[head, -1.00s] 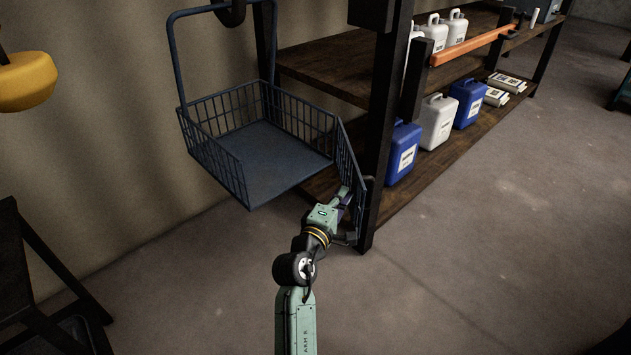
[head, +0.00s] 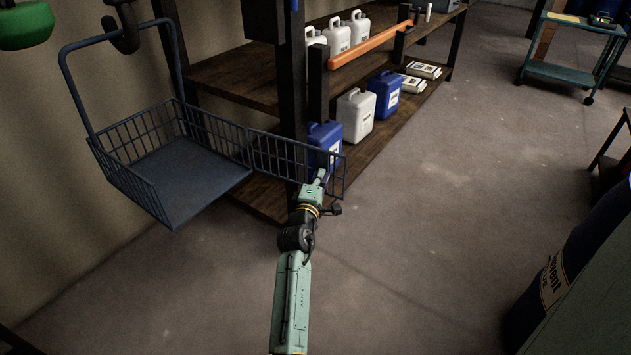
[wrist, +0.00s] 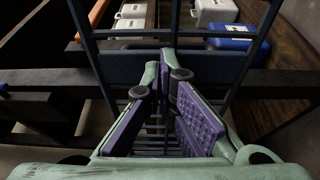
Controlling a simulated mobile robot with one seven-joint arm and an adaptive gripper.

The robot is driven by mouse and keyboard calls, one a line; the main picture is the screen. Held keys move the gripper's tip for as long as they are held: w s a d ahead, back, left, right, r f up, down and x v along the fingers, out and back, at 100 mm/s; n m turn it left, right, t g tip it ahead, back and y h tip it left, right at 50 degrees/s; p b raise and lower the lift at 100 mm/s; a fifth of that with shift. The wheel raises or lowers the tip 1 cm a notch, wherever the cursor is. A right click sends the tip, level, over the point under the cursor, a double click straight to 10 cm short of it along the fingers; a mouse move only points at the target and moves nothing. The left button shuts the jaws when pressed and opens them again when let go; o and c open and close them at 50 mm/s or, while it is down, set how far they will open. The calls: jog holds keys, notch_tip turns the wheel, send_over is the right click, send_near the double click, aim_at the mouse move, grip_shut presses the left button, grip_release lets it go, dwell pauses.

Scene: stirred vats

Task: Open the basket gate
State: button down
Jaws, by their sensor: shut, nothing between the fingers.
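The blue wire basket (head: 185,178) hangs from a dark hook (head: 124,28) at the left of the head view. Its gate (head: 285,158) is swung out wide to the right, standing away from the basket's open front in front of the shelf post. My gripper (head: 320,177) is at the gate's outer part, near its free end. In the wrist view my gripper (wrist: 170,135) has its purple-padded fingers shut with nothing held between them. The gate's bars (wrist: 170,20) cross just beyond the fingers. Whether the fingers touch the bars I cannot tell.
A wooden shelf (head: 370,140) holds blue and white canisters behind the gate. An orange bar (head: 370,42) runs along its front. A dark blue drum (head: 570,270) stands at the right and a green trolley (head: 565,65) at the back right. The floor between is clear.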

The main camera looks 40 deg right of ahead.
jog(key=shift+w+d, duration=0.25)
jog(key=shift+d, duration=0.3)
jog(key=shift+a, duration=0.1)
